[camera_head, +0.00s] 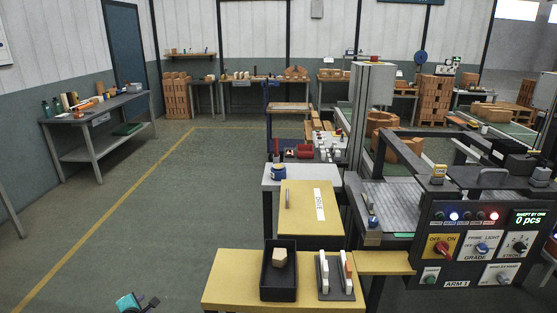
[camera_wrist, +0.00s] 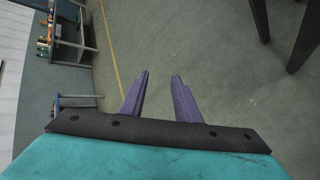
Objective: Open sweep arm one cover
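A yellow panel (camera_head: 309,224) with a grey bar handle (camera_head: 288,198) and a white label reading "DRIVE" lies flat at the centre of the head view; it looks like the cover and appears closed. The control panel (camera_head: 462,290) marked "ARM 1" stands to its right, with a red OFF/ON knob (camera_head: 443,248), a GRADE knob (camera_head: 482,248) and a STROKE knob (camera_head: 520,248). My gripper (camera_wrist: 158,75) is open and empty, its two purple fingers apart over bare floor in the wrist view. Its teal body (camera_head: 128,302) shows at the bottom of the head view, left of and apart from the panel.
A yellow bench (camera_head: 225,288) in front holds a black bin (camera_head: 280,291) with a block inside and a small rack (camera_head: 337,288). A grey workbench (camera_head: 105,107) is at left. The floor between is clear.

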